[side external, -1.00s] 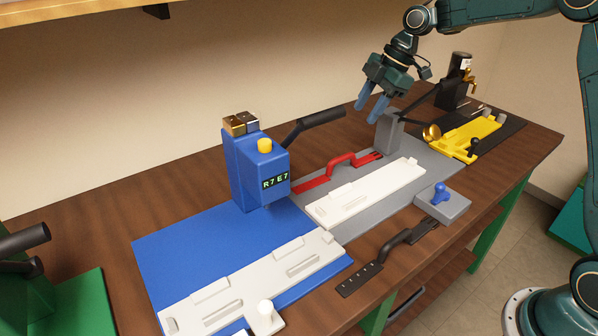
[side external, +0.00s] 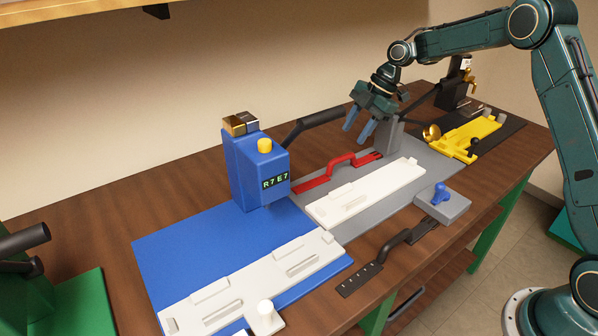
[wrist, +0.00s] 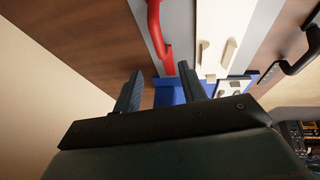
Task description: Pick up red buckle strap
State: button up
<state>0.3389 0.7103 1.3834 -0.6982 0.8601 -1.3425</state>
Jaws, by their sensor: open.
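The red buckle strap (side external: 341,160) lies on the grey base plate behind the white fixture, with a raised handle-like loop in its middle. It also shows in the wrist view (wrist: 156,30) at the top, beyond the fingers. My gripper (side external: 360,135) is open and empty, with its blue-grey fingers pointing down above the right end of the strap. In the wrist view my gripper (wrist: 160,84) shows its two fingers apart with nothing between them.
A white fixture (side external: 370,192) lies in front of the strap. A blue machine (side external: 250,170) with a lever stands to the left, and a grey post (side external: 389,138) stands close to my gripper. A black strap (side external: 380,260) lies at the front edge. A yellow fixture (side external: 470,137) is at right.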

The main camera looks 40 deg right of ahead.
aim_at(340, 158)
jog(key=shift+x, duration=5.35)
grip_shut()
